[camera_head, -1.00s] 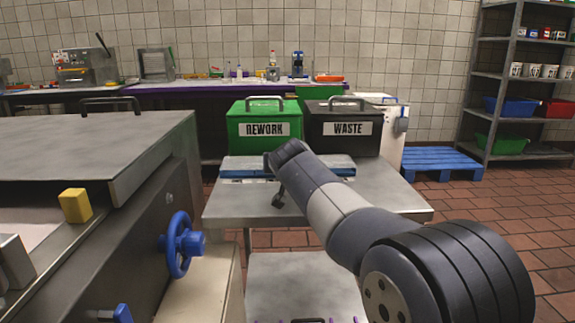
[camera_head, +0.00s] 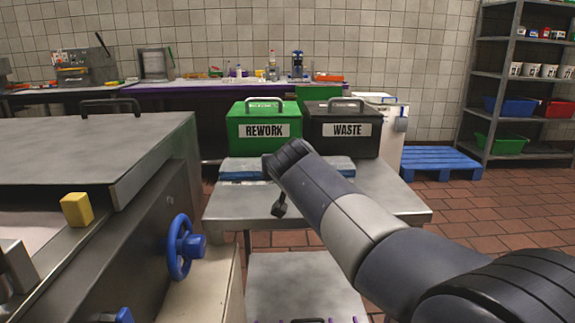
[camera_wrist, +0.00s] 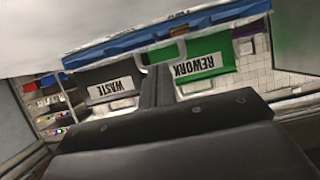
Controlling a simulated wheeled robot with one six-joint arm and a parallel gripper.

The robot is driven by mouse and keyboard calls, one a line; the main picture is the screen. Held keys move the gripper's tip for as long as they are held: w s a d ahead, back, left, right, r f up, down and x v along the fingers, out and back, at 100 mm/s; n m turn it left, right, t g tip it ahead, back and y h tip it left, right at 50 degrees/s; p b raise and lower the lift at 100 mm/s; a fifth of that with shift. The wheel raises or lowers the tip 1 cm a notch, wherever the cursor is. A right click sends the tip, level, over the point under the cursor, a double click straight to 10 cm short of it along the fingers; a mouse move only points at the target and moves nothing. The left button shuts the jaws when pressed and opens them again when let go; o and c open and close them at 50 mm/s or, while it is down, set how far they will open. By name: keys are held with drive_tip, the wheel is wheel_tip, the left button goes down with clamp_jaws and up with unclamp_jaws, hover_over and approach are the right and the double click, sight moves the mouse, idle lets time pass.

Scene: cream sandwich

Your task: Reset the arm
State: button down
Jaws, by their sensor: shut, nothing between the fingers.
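My arm reaches in from the lower right of the head view, and its wrist end is over the steel table (camera_head: 390,205). My gripper (camera_head: 279,210) shows as a small dark shape below the wrist, above the tabletop. In the wrist view my gripper (camera_wrist: 158,80) has its two dark fingers together with nothing between them. That view is upside down, with the green REWORK bin (camera_wrist: 208,62) and the black WASTE bin (camera_wrist: 112,88) beyond the fingers. Part of the table is hidden behind my arm.
The REWORK bin (camera_head: 264,130) and WASTE bin (camera_head: 343,130) stand behind a blue-edged flat item (camera_head: 240,172) on the table. A steel machine with a blue handwheel (camera_head: 180,247) stands close on the left. A blue pallet (camera_head: 440,163) lies right; floor beside it is clear.

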drive_tip(key=shift+v, duration=1.9)
drive_tip(key=shift+w, duration=0.2)
drive_tip(key=b+x, duration=0.1)
drive_tip(key=x, duration=0.9)
drive_tip(key=shift+w+f, duration=0.15)
drive_tip(key=shift+r, duration=0.2)
